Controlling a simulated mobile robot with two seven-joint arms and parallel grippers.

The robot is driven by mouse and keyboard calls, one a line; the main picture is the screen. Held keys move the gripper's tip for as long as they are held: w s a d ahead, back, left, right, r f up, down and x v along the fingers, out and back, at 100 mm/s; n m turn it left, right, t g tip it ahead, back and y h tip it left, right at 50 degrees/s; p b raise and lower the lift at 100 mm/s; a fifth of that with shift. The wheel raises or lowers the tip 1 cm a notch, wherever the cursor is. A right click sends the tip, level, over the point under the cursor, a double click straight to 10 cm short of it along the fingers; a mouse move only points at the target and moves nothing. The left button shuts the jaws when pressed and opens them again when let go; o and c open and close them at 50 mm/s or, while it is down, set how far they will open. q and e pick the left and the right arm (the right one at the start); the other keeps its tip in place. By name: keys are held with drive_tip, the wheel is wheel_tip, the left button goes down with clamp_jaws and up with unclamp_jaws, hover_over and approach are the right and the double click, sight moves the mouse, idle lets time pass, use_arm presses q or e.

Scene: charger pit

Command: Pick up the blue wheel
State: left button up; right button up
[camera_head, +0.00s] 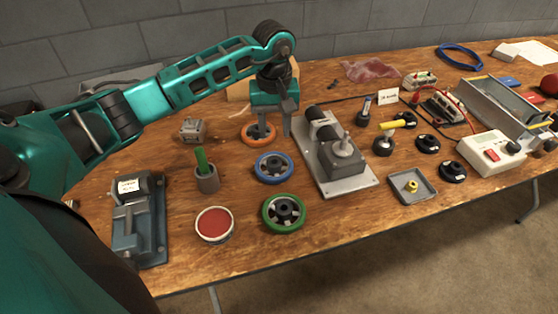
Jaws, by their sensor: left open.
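The blue wheel (273,167) lies flat on the wooden table, with a dark hub and a blue rim. An orange wheel (246,135) lies just behind it and a green wheel (284,213) lies in front of it. My left gripper (273,133) points down above and behind the blue wheel, over the orange wheel's right side. Its two fingers are apart with nothing held between them. One finger hides part of the orange wheel. My right gripper is not in view.
A grey motor on a plate (335,185) stands right of the wheels. Left of them are a cup with a green handle (206,178), a red-topped tin (214,224) and a vise (138,243). A small tray (425,198) and several black discs lie further right.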

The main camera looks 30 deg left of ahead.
sight(274, 159)
use_arm(q)
wheel_tip(274, 159, down, 11)
drive_tip(key=shift+s+r, duration=0.1)
idle(0.4)
drive_tip(key=shift+c, duration=0.2)
clamp_jaws()
